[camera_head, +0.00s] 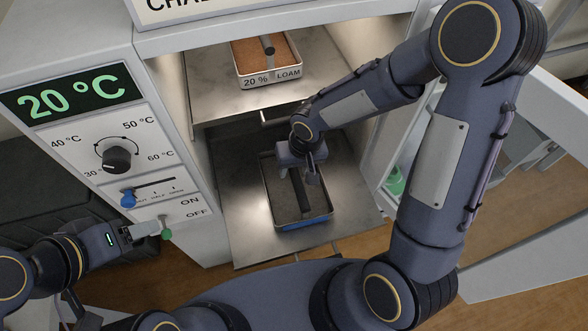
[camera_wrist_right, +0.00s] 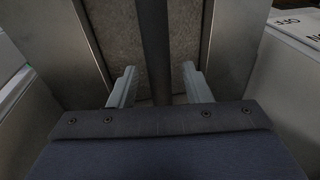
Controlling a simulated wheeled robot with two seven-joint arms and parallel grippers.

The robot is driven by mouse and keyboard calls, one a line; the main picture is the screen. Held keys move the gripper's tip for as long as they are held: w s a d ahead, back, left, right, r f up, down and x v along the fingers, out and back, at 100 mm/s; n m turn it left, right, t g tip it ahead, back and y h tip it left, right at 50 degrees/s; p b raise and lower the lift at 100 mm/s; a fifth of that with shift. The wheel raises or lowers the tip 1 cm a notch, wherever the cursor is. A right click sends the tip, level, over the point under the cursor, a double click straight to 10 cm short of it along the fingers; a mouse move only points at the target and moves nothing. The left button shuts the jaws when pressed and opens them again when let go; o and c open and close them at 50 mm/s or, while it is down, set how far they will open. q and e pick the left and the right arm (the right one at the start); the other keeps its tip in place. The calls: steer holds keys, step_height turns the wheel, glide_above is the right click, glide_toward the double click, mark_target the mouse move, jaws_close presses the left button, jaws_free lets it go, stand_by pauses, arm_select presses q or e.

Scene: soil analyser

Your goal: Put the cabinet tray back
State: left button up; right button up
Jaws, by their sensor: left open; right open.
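A rectangular tray (camera_head: 322,221) with a blue front and dark grey contents sits on the lower shelf of the cabinet. A dark bar handle (camera_head: 299,194) runs along its middle. My right gripper (camera_head: 303,171) is over this tray, pointing down, with its fingers open. In the right wrist view the bar (camera_wrist_right: 155,45) lies between the two spread fingers (camera_wrist_right: 158,88), with a gap on each side. The gripper hides the tray's far part. My left gripper (camera_head: 146,230) is open at the cabinet's front panel, close beside a green knob (camera_head: 167,234).
A second tray (camera_head: 289,79), labelled 20 % LOAM, holds brown soil on the upper shelf (camera_head: 213,95). The lower shelf (camera_head: 243,237) has bare metal around its tray. An open door stands right of the cabinet, with a green object (camera_head: 395,182) near it.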

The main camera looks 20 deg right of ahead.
step_height(320, 180, up, 10)
steer(key=s+d, duration=0.1)
steer(key=s+d+r+t, duration=0.1)
steer(key=s+d+r, duration=0.1)
steer(key=s, duration=0.3)
steer(key=s+d+r+m+t+y, duration=0.1)
steer(key=s+d+r+t, duration=0.1)
steer(key=s+d+r, duration=0.1)
steer(key=s+d+r+t+y, duration=0.1)
steer(key=s+d+r, duration=0.2)
steer(key=s, duration=0.4)
steer(key=shift+r+p, duration=0.4)
steer(key=shift+p, duration=0.05)
